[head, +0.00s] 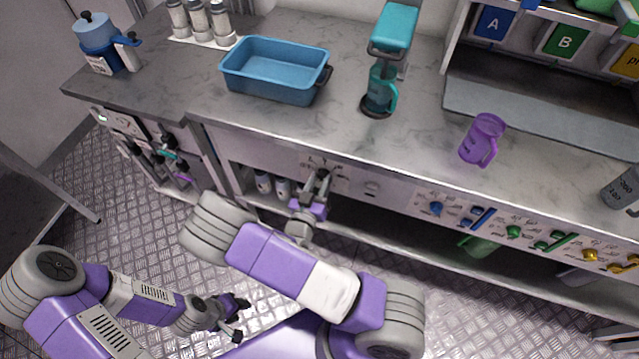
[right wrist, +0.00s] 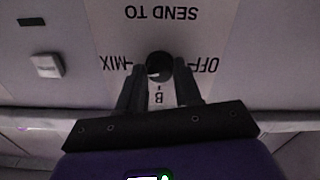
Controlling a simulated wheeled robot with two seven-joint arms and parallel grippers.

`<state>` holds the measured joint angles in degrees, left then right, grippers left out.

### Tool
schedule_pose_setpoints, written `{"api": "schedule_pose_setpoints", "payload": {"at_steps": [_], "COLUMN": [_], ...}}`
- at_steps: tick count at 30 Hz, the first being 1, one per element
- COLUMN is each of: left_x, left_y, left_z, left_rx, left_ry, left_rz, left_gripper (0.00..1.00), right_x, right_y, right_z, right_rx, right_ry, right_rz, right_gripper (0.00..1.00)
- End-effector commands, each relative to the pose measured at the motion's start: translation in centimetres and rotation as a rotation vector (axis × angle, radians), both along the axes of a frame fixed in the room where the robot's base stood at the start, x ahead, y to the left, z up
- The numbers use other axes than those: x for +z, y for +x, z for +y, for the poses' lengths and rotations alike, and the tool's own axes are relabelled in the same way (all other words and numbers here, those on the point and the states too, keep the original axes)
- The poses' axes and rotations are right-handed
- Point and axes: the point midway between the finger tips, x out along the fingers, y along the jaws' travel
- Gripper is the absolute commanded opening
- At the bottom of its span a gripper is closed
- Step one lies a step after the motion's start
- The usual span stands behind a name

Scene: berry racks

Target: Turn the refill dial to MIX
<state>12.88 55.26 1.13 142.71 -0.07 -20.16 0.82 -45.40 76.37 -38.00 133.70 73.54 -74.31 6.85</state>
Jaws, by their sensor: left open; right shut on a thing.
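The dial (right wrist: 159,65) is a dark round knob on the pale counter front. In the right wrist view its labels appear upside down: SEND TO above, MIX on the left, OFF on the right and B below. My right gripper (right wrist: 160,85) is shut on the dial, with one finger on each side; it also shows at the counter front in the head view (head: 318,184). Which label the dial points to is hard to tell, as the fingers partly cover it. My left gripper (head: 236,314) is open and empty, low over the metal floor.
A pale square button (right wrist: 47,66) is beside the dial. Blue, green and yellow knobs line the front to the right. A shelf lies below the panel.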

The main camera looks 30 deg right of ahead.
Motion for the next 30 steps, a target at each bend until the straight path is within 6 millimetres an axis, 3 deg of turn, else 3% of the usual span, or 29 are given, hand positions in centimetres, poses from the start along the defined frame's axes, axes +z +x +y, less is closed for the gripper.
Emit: {"api": "schedule_pose_setpoints", "payload": {"at_steps": [12,28,29,30], "left_x": [-0.86,-0.91,-0.91,-0.91], "left_y": [0.00,0.00,0.00,0.00], "left_z": [0.00,0.00,0.00,0.00], "left_rx": [0.000,0.000,0.000,0.000], "left_ry": [0.000,0.000,0.000,0.000], "left_rz": [0.000,0.000,0.000,0.000], "left_gripper": [0.43,0.43,0.43,0.43], "right_x": [-0.09,-0.03,-0.03,-0.03], "right_y": [-0.03,-0.03,-0.03,-0.03], "right_z": [0.00,0.00,0.00,0.00], "right_rx": [0.000,0.000,0.000,0.000], "right_ry": [0.122,0.136,0.136,0.136], "right_rz": [-0.139,-0.158,-0.158,-0.158], "right_gripper": [0.04,0.04,0.35,0.42]}}
